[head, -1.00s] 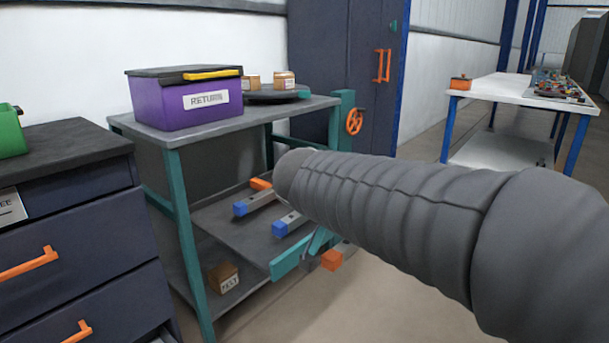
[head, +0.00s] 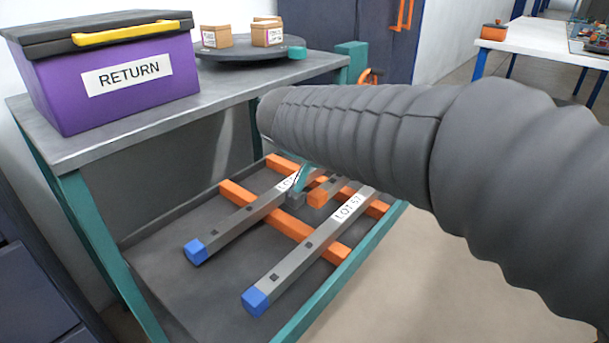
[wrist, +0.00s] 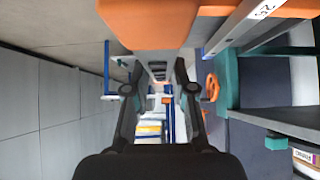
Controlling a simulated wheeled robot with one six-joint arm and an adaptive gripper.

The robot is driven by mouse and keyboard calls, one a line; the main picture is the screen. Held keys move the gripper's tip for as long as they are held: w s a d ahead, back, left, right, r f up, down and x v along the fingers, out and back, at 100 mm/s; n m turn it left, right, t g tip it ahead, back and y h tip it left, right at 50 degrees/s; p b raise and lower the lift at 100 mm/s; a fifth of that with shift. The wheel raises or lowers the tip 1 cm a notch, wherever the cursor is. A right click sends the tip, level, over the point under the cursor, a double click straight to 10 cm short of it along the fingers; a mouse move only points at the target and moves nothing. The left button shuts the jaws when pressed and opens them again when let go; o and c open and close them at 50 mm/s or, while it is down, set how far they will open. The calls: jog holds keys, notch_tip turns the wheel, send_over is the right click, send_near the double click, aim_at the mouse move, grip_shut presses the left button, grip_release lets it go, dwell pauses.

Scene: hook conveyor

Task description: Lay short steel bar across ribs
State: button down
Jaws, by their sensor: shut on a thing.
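The short steel bar (head: 318,197) has an orange end and shows in the head view between the two long bars. In the wrist view, its grey body (wrist: 158,62) runs between my fingers, with the large orange end (wrist: 150,22) near the camera. My gripper (head: 301,182) is shut on it, mostly hidden behind my sleeved arm; both fingers flank the bar in the wrist view (wrist: 160,92). Two orange ribs (head: 243,197) cross the lower tray. Two long grey bars with blue ends (head: 235,223) lie across them. I cannot tell whether the short bar touches a rib.
A purple RETURN box (head: 120,85) and a dark turntable (head: 250,70) with small cartons stand on the upper shelf, above the tray. Teal posts and rims frame the trolley (head: 105,250). The near-left tray floor is bare. A white table (head: 545,40) stands far right.

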jog(key=shift+w+a+f+p, duration=0.2)
jog(key=shift+w+a+f, duration=0.9)
jog(key=shift+f, duration=0.55)
jog(key=shift+w+a+f+p, duration=0.25)
jog(key=shift+w+a+f, duration=0.85)
jog(key=shift+f, duration=0.55)
jog(key=shift+w+a+f+p, duration=0.2)
jog(key=shift+w+a+f, duration=0.7)
jog(key=shift+a+f, duration=0.6)
jog(key=shift+d+f, duration=0.25)
jog(key=c, duration=1.4)
grip_release()
jog(key=shift+o, duration=0.8)
